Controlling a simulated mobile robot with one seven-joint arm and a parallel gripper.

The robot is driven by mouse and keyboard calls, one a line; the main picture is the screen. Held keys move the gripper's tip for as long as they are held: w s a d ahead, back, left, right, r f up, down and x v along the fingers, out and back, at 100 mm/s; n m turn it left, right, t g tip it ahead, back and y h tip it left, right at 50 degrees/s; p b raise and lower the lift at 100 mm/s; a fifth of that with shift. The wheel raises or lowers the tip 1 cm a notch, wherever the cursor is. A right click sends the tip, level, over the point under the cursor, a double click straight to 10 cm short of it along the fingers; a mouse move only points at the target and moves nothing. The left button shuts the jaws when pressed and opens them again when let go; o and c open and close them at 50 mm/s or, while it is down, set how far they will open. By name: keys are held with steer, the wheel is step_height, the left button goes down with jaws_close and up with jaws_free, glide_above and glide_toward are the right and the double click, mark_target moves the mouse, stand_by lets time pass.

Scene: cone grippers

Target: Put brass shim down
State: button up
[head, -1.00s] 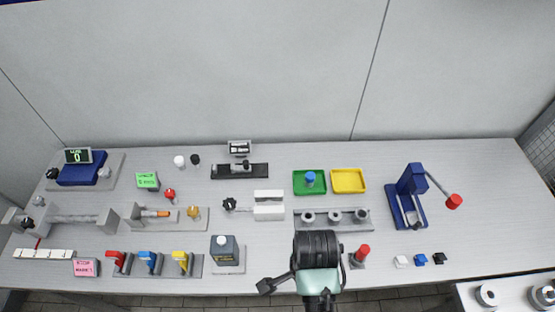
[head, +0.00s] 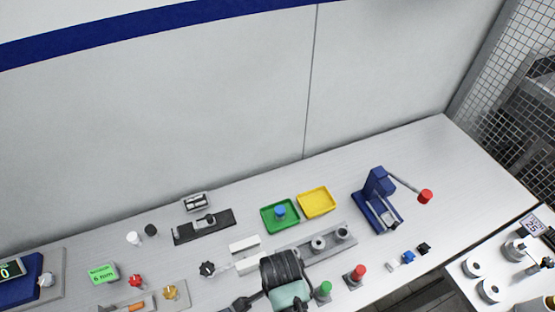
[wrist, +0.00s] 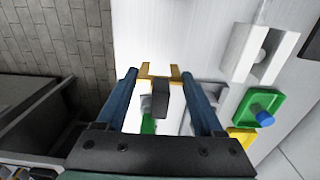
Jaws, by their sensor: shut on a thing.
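In the wrist view my gripper (wrist: 159,75) has its two blue fingers closed on the brass shim (wrist: 159,70), a small gold-coloured piece held between the fingertips. It appears above the pale bench top. A dark block (wrist: 161,98) shows between the fingers, nearer the palm; I cannot tell what it is. In the head view my dark and teal arm hides the fingers and the shim, near the left end of the grey rail with rings (head: 318,245).
A green tray (head: 268,225) with a blue knob and a yellow tray (head: 316,201) lie behind the rail. A blue press (head: 377,200) stands to the right. Green (head: 323,291) and red (head: 355,276) buttons stand beside my arm.

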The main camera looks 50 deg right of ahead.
steer(key=shift+w+f, duration=0.1)
steer(key=shift+f, duration=2.2)
steer(key=shift+f, duration=0.1)
steer(key=o, duration=1.3)
steer(key=shift+o, duration=0.2)
step_height(320, 180, up, 12)
steer(key=shift+r, duration=0.1)
steer(key=shift+w, duration=0.1)
